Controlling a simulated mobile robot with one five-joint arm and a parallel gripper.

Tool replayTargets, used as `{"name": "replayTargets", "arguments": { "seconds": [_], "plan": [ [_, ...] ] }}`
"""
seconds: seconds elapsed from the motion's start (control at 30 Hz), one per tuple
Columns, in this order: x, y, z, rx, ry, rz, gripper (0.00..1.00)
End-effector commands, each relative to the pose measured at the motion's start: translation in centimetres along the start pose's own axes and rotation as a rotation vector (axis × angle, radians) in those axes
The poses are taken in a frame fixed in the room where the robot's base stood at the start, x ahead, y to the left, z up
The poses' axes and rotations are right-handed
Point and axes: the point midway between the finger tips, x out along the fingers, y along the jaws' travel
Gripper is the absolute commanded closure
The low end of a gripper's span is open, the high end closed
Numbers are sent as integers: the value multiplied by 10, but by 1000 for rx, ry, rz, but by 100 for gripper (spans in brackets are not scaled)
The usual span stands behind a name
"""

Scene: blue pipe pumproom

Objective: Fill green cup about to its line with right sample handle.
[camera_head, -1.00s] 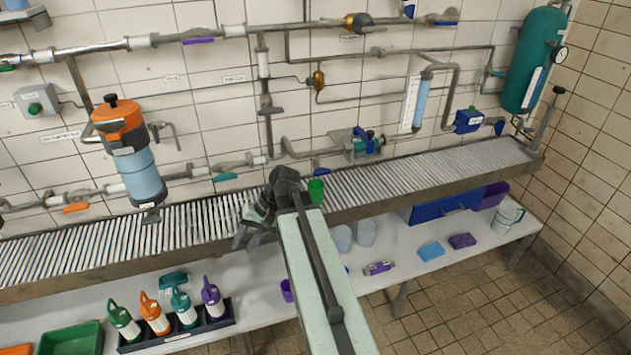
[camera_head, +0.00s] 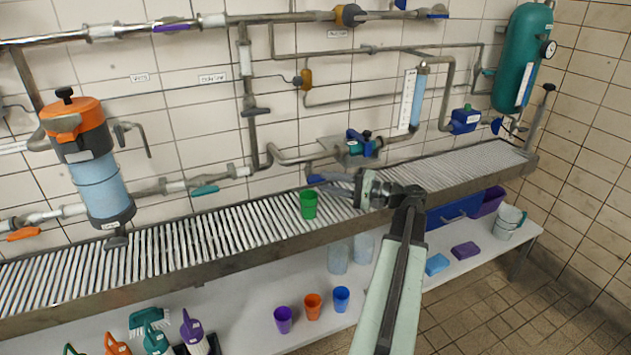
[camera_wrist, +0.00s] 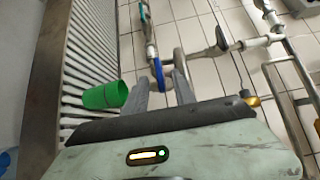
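The green cup (camera_head: 308,205) stands upright on the slatted drain channel, below the pipes. It also shows in the wrist view (camera_wrist: 105,96), left of my fingers. Its inside level and its line cannot be made out. A blue sample handle (camera_head: 316,180) sits just above and behind the cup; a teal handle (camera_head: 205,190) is further left. My gripper (camera_head: 338,186) is right of the cup, its fingers pointing left at the blue handle. In the wrist view its two fingers are apart, with the blue handle (camera_wrist: 158,74) beyond and between their tips. Contact cannot be told.
The slatted channel (camera_head: 215,240) runs along the wall with free room left of the cup. A blue-and-black pump (camera_head: 361,145) and pipes are close above my gripper. Purple (camera_head: 283,320), orange (camera_head: 312,307) and blue (camera_head: 341,299) cups stand on the lower shelf.

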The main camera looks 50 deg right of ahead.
Motion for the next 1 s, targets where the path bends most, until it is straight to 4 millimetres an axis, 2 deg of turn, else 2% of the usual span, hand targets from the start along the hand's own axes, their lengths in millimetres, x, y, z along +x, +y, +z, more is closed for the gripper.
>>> {"name": "replayTargets", "arguments": {
  "seconds": [0.1,0.23,0.53,0.57,0.67,0.77,0.8,1.0],
  "plan": [
    [22,0,1,0,-3,1,68],
    [38,0,0,0,-2,1,68],
    [43,0,0,0,0,1,68],
    [43,0,0,0,0,1,71],
    [43,0,0,0,0,1,99],
    [43,0,0,0,-1,1,100],
    [43,0,-5,0,-3,1,100],
    [44,-2,0,-15,-2,15,100]
  ]
}}
